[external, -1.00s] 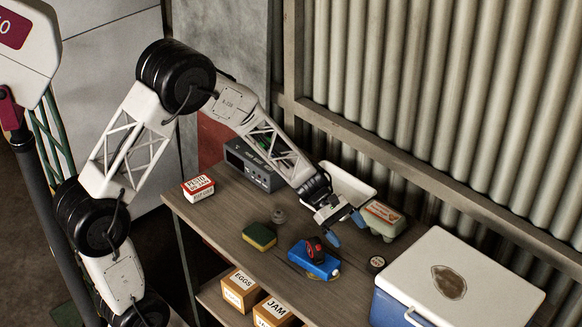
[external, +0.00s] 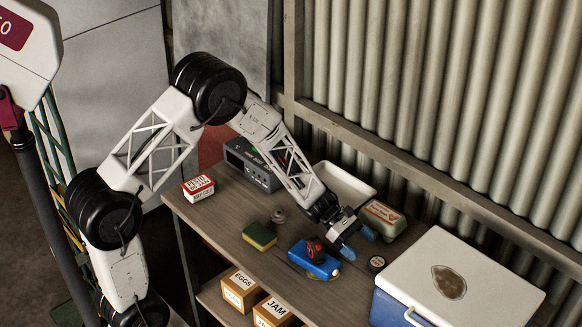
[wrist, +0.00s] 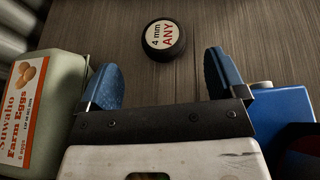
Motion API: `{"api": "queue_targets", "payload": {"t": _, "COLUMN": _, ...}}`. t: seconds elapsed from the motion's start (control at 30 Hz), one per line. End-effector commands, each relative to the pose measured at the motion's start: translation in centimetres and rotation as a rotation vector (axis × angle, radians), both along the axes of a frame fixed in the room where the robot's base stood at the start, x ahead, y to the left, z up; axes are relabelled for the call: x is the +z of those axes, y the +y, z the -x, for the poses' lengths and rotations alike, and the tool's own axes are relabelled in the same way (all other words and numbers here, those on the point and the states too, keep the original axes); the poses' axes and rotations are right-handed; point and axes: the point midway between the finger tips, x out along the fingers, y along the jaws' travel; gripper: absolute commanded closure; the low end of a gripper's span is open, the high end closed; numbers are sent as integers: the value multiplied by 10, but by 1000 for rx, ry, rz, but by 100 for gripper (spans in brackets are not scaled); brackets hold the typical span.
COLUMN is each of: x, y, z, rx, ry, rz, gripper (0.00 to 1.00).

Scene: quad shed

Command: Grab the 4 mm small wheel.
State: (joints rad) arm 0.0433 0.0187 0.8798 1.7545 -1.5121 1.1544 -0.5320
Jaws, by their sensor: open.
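The 4 mm small wheel (wrist: 163,39) is a small black disc with a cream label reading "4 mm ANY", lying label up on the wooden table. In the external view the wheel (external: 377,263) lies between the blue object and the white cooler. My gripper (wrist: 160,78) is open, with its two blue fingertips apart and nothing between them. In the wrist view the wheel lies ahead of the fingers, roughly centred on the gap. In the external view my gripper (external: 358,242) is above the table, to the upper left of the wheel.
An egg carton (wrist: 38,110) stands close on the left in the wrist view. A blue object (external: 312,262) with a red and black item on it lies on the other side. A white cooler (external: 470,265) stands at the right. A sponge (external: 260,236) lies farther left.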

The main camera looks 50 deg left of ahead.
Motion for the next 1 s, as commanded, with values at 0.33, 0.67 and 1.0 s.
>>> {"api": "queue_targets", "payload": {"t": 0.33, "x": -6, "y": -14, "z": -1, "rx": -1, "ry": 0, "rz": 0, "gripper": 10}}
{"api": "queue_targets", "payload": {"t": 0.67, "x": -7, "y": -17, "z": -1, "rx": -1, "ry": 0, "rz": 0, "gripper": 10}}
{"api": "queue_targets", "payload": {"t": 1.0, "x": -20, "y": -46, "z": -2, "rx": -2, "ry": 1, "rz": -1, "gripper": 10}}
